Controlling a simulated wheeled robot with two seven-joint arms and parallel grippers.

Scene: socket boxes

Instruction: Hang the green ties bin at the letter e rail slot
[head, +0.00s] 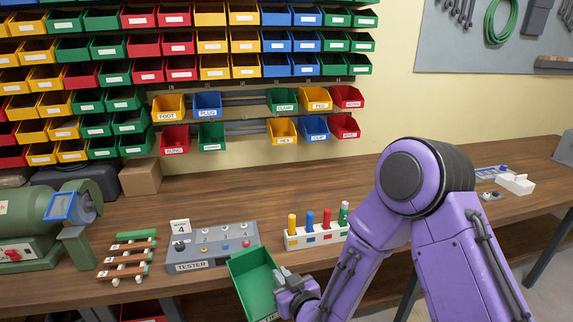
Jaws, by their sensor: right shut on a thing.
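The green bin (250,276) is at the front of the bench, tilted, with its open top showing. A label at its lower edge is mostly cut off and covered, so I cannot read it in full. My right gripper (283,277) is shut on the bin's right side. The wall rails hold labelled bins in two lower rows. The upper rail (245,98) has a bare stretch between the blue PLUG bin (207,104) and a green bin (283,99). The lower rail (246,128) has a bare stretch between a green bin (211,135) and the yellow HEX bin (283,130). Slot letters are too small to read. My left gripper is out of view.
A grey tester box (212,246) stands just left of the held bin. A white holder (310,238) with several coloured pegs stands behind it. A cardboard box (140,177) and green machine (30,225) are at left. The bench middle is clear.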

